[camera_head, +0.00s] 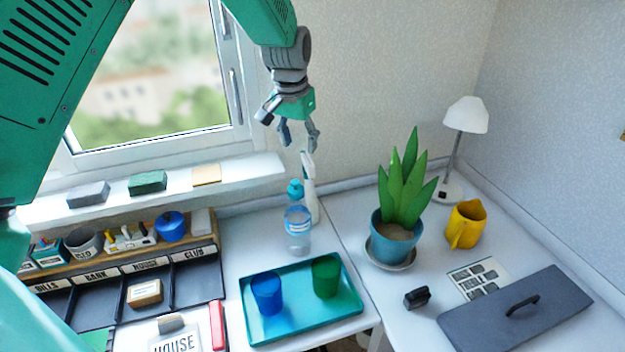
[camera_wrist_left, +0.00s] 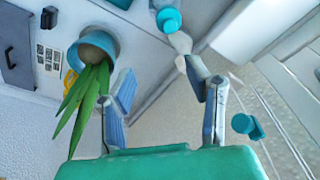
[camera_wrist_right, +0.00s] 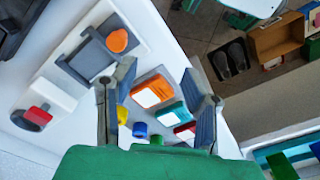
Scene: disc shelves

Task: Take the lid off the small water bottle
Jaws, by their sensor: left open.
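The small water bottle (camera_head: 299,238) is clear with a blue band and stands upright on the white desk behind the teal tray. Its teal lid (camera_head: 295,187) sits on top. In the left wrist view a teal lid (camera_wrist_left: 169,20) shows at the top edge, beyond the fingers. My left gripper (camera_head: 300,143) is open and empty, pointing down above the lid and apart from it. My right gripper (camera_wrist_right: 157,75) is outside the head view; in the right wrist view its fingers stand apart with nothing held, over a different area.
A tall white object (camera_head: 308,185) stands right behind the bottle, close under my left fingers. The teal tray (camera_head: 345,307) holds a blue cup (camera_head: 266,294) and a green cup (camera_head: 326,277). A potted plant (camera_head: 398,230) stands to the right. The window sill (camera_head: 230,172) lies behind left.

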